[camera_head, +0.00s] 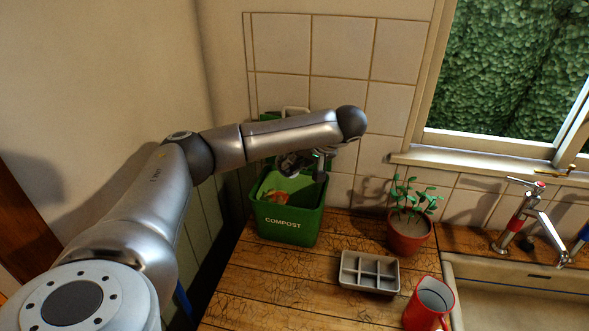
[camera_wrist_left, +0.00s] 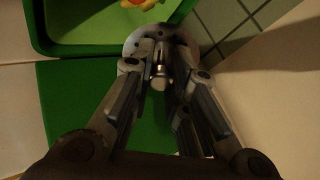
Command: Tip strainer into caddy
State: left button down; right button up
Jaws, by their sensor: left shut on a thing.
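The green caddy (camera_head: 289,220), lettered COMPOST, stands on the counter against the tiled wall. Its top is open, and orange-yellow scraps (camera_head: 275,197) lie inside. My left gripper (camera_head: 318,163) is over the caddy, partly hidden under my arm. It is shut on the small metal strainer (camera_head: 292,164). In the left wrist view, the fingers close around the strainer's handle, and its round grey perforated head (camera_wrist_left: 142,39) lies beyond the fingertips beside the caddy's rim (camera_wrist_left: 62,50). I cannot tell whether anything is in the strainer. My right gripper is out of view.
A potted plant (camera_head: 408,232) stands right of the caddy. A grey divided tray (camera_head: 369,272) and a red jug (camera_head: 428,305) are nearer the front. The sink (camera_head: 520,290) and tap (camera_head: 521,216) are at the right. Bare wooden counter (camera_head: 270,287) lies before the caddy.

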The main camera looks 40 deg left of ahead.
pick_arm(q)
jog(key=r+h, duration=0.1)
jog(key=a+h+b, duration=0.1)
jog(key=shift+r+h, duration=0.35)
jog(key=shift+h, duration=0.05)
jog(key=r+h+b, duration=0.1)
jog(key=h+b, duration=0.1)
jog(key=h, duration=0.1)
jog(key=shift+a+r+t, duration=0.3)
jog(key=shift+a+r, duration=0.05)
jog(key=shift+a+r+h, duration=0.1)
jog(key=shift+r+h, duration=0.5)
jog(key=shift+h, duration=0.2)
jog(key=shift+r, duration=0.1)
